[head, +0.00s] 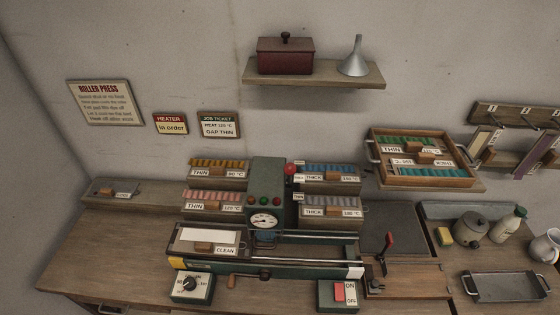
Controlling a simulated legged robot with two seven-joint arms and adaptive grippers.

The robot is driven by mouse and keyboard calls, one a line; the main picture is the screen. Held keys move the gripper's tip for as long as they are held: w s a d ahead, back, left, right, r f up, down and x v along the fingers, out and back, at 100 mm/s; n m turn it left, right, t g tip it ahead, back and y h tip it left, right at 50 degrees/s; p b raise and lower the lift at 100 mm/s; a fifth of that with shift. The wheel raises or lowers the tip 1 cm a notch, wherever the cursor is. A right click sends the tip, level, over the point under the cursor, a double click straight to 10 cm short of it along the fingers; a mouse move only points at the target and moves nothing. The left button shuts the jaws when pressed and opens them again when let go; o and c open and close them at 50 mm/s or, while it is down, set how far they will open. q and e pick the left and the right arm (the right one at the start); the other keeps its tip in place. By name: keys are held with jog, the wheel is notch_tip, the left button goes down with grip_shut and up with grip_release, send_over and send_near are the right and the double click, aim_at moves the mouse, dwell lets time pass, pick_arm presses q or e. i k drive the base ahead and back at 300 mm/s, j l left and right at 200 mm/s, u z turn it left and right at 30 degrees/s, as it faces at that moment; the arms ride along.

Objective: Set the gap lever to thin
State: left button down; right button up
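The roller press has a green column (268,187) with coloured lamps and a round dial (264,221). A lever with a red ball knob (290,169) stands at the column's right side, its knob near the column's top. Small pale labels (299,196) sit beside it, too small to read. A second lever with a red grip (389,240) rises from a wooden board at the right of the press. The job ticket (219,125) on the wall reads "GAP THIN". Neither of my grippers is in view.
Drawers marked THIN (217,203) and THICK (331,209) flank the column. A knob box (192,287) and an ON/OFF switch (339,294) stand at the front.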

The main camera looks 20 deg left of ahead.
aim_at(289, 168)
jog(key=k+j, duration=0.4)
jog(key=j, duration=0.25)
jog(key=k+j, duration=0.2)
jog(key=j, duration=0.1)
